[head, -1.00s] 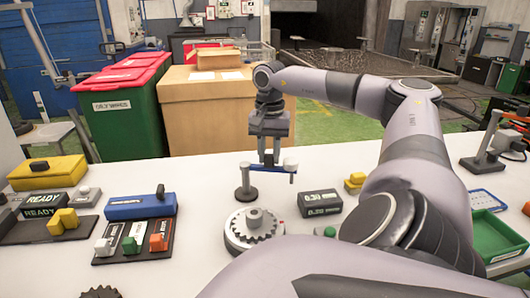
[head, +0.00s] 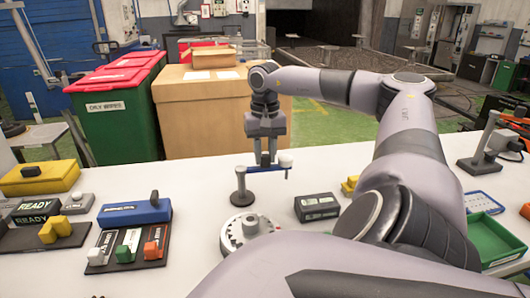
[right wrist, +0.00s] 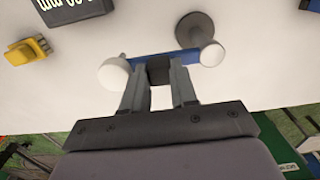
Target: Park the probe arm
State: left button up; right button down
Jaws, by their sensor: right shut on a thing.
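The probe arm (head: 254,170) is a short blue bar on a dark post with a round base, standing on the white table behind the turntable (head: 228,240). Its free end points right and carries a white knob (head: 285,157). My right gripper (head: 266,162) is shut on the probe arm. In the right wrist view, the fingers (right wrist: 159,85) clasp a dark block on the blue bar (right wrist: 187,58), between a white ball (right wrist: 113,75) and the post end. My left gripper is not in view.
A dark display box (head: 317,207) stands right of the probe arm. A blue box (head: 134,213), a panel of coloured switches (head: 128,248) and a READY display (head: 37,208) stand left. A green tray (head: 490,240) lies right. The table between probe and blue box is clear.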

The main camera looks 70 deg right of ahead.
jog(key=c, duration=1.2)
grip_release()
jog(key=shift+o, duration=0.2)
jog(key=shift+r+p, duration=0.65)
jog(key=shift+r, duration=2.95)
